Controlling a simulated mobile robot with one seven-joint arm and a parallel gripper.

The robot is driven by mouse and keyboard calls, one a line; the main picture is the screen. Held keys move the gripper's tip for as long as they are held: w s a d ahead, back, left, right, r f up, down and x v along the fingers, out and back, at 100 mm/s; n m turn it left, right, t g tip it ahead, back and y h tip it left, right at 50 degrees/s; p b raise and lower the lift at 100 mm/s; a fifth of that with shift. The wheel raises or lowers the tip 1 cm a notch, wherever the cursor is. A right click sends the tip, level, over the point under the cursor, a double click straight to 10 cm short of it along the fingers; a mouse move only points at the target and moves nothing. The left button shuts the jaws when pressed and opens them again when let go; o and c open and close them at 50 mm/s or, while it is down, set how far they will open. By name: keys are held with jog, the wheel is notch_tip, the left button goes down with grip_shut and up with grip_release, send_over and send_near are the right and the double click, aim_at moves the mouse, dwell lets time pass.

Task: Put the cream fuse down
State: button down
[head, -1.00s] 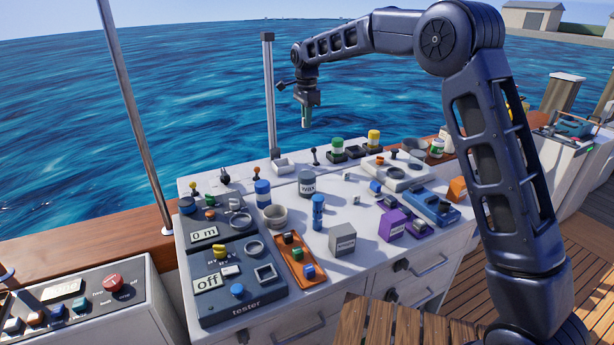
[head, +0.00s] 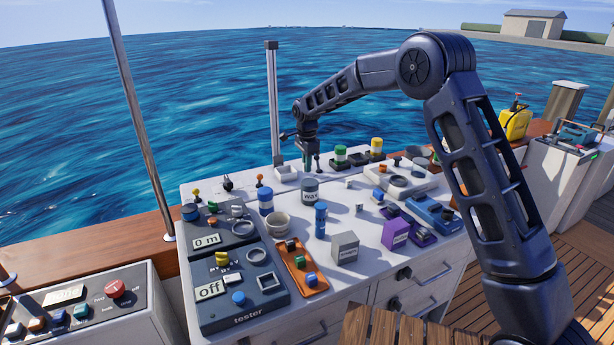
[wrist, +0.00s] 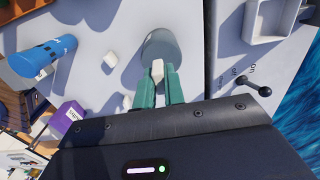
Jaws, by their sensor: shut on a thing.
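My gripper (head: 307,162) is low over the back of the white bench, beside the small white tray. In the wrist view its two teal fingers (wrist: 156,86) are shut on the small cream fuse (wrist: 158,68). The fuse's end sticks out between the fingertips. Beyond it in that view stands a grey tin (wrist: 160,44), which the fuse partly overlaps in the picture. I cannot tell whether the fuse touches anything. In the head view the fuse is hidden or too small to make out.
The white tray (head: 286,173) and a black lever (wrist: 254,87) stand close by. The wax tin (head: 310,192), blue cylinder (head: 320,220), grey box (head: 345,248) and purple box (head: 395,232) stand nearer the front. Small pale blocks (wrist: 110,60) lie on clear bench top.

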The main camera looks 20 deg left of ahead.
aim_at(307, 183)
jog(key=shift+f, duration=2.35)
jog(key=shift+f, duration=0.1)
jog(key=c, duration=1.5)
grip_release()
